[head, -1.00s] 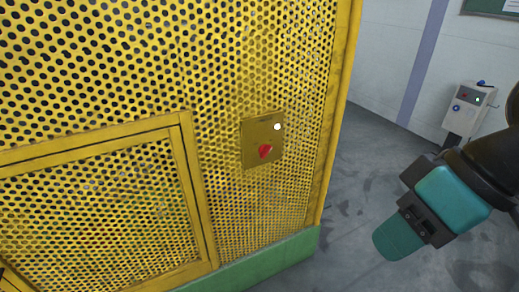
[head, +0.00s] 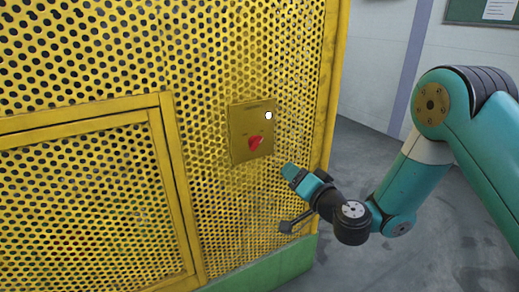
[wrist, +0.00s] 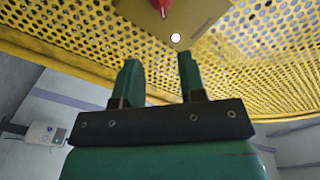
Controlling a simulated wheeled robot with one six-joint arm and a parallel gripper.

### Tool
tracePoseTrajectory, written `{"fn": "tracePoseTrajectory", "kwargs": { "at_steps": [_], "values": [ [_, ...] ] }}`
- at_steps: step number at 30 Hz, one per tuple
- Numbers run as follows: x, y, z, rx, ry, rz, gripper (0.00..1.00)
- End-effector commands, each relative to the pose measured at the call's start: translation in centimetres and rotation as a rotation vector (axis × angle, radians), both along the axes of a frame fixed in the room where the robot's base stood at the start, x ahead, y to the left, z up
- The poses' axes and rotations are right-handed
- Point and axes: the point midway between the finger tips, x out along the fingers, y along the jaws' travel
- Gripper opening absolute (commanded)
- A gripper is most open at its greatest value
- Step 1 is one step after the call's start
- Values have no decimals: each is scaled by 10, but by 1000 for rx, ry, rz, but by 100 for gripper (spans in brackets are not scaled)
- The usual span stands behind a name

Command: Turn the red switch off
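The red switch (head: 255,143) is a small red knob on a flat yellow-brown panel (head: 240,134), which is fixed to the yellow perforated guard. A round white light (head: 268,115) sits above and right of the knob. My gripper (head: 289,171) is below and right of the panel in the head view, apart from the switch. In the wrist view, the two green fingers of my gripper (wrist: 159,62) stand apart with nothing between them. The red switch (wrist: 163,6) is at the top edge there, partly cut off, beyond the fingertips.
The yellow perforated guard (head: 80,50) fills the left and middle, with a framed door (head: 90,190) at lower left and a green base (head: 275,268). Grey floor is open at the right. A white control box (wrist: 42,134) shows in the wrist view.

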Motion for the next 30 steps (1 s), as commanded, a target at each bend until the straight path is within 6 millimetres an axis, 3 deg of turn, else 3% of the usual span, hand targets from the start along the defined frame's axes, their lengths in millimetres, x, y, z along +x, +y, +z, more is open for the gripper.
{"fn": "tracePoseTrajectory", "kwargs": {
  "at_steps": [4, 15, 30],
  "values": [
    [7, 5, 10, 0, 1, 2, 37],
    [21, 16, 9, -1, 3, 4, 37],
    [71, 51, 7, -1, -5, 6, 37]
  ]
}}
